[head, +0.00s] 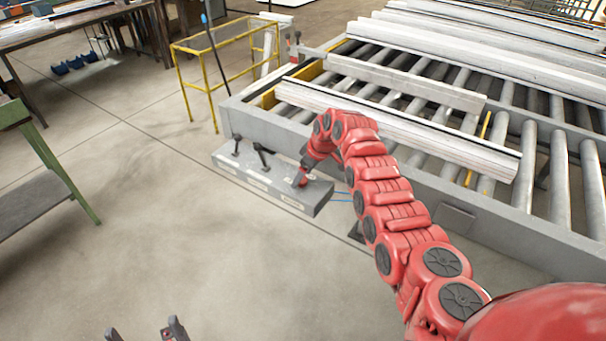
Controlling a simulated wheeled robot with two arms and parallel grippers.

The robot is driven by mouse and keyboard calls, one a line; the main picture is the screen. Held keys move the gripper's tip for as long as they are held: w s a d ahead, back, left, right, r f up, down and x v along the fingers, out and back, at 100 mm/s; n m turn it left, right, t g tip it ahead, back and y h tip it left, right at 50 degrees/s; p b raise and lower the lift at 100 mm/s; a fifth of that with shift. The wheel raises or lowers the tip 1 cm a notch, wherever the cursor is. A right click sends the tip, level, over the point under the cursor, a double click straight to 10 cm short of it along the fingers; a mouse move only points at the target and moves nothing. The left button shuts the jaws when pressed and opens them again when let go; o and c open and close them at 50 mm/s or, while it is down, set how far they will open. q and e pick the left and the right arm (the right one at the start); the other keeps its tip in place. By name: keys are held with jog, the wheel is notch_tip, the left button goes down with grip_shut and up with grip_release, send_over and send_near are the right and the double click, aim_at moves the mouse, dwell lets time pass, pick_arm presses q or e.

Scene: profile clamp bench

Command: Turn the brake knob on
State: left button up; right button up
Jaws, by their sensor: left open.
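A grey control box (225,162) with pale label plates is fixed along the near side of the roller bench. Two black knobs stand on its top: a left knob (237,145) and a middle knob (262,154). The labels are too small to read, so I cannot tell which knob is the brake. My right arm reaches across from the lower right, and its gripper (301,179) is at the right end of the box top. It hides whatever is there, and its fingers are too small to read. My left gripper (146,332) is open and empty at the bottom edge, far from the box.
The roller bench (460,220) carries several long pale profiles (400,128). A yellow frame stand (205,85) is behind the box, and a green-legged table (55,170) is at the left. The floor between is clear.

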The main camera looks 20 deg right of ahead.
jog(key=shift+f, duration=0.1)
grip_shut()
dwell(0.4)
